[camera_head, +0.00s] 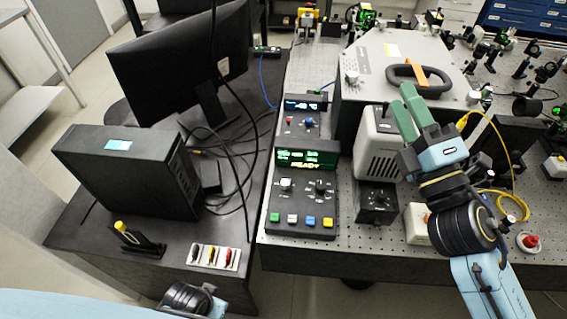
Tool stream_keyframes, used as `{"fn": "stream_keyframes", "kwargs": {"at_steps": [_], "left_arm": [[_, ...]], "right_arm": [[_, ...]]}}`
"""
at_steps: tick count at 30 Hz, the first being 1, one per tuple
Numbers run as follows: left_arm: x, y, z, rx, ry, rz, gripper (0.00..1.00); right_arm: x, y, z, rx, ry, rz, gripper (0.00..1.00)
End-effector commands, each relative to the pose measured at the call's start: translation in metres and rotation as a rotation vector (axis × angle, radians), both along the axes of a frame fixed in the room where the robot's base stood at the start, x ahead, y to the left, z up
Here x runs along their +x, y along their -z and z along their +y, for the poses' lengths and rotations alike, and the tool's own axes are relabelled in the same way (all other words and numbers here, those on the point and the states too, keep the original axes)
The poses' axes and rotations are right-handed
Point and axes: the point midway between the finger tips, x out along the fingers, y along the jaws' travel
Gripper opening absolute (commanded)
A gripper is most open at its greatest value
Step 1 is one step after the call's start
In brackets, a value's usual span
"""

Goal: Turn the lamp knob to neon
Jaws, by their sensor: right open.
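A pale lamp housing (378,143) stands on the perforated bench, with a small black box (377,203) bearing a dark knob in front of it. I cannot read this box's labels or the knob's setting. To its left, a black control unit (303,207) has a lit green display, a light knob (287,185), a dark knob (321,186) and several coloured buttons. My right gripper (403,97) has green fingers, is open and empty, and shows over the right edge of the lamp housing. Only my left wrist shows at the bottom edge; its fingers are out of frame.
A grey instrument box (395,60) with a black handle stands behind the lamp. A yellow cable (511,170) and a red button (530,241) lie to the right. A monitor (180,65) and a computer case (125,170) stand on the left desk.

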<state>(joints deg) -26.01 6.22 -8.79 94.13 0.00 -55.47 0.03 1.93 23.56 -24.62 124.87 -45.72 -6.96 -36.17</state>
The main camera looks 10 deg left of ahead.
Motion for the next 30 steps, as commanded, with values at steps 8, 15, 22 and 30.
{"fn": "stream_keyframes", "kwargs": {"at_steps": [8,15,22,30], "left_arm": [[-0.044,0.072,0.005,0.003,0.008,0.045,0.36],[-0.095,0.117,0.013,0.006,0.016,0.079,0.36],[-0.144,0.143,0.021,0.009,0.023,0.106,0.36],[-0.171,0.152,0.026,0.010,0.027,0.119,0.36]], "right_arm": [[-0.058,-0.013,0.090,-0.808,-0.395,-0.801,0.41],[-0.071,0.071,0.061,-1.506,-0.831,-1.334,0.41],[-0.041,0.113,-0.054,-2.027,-1.381,-1.515,0.41],[-0.027,0.104,-0.136,2.159,1.717,1.397,0.41]]}}
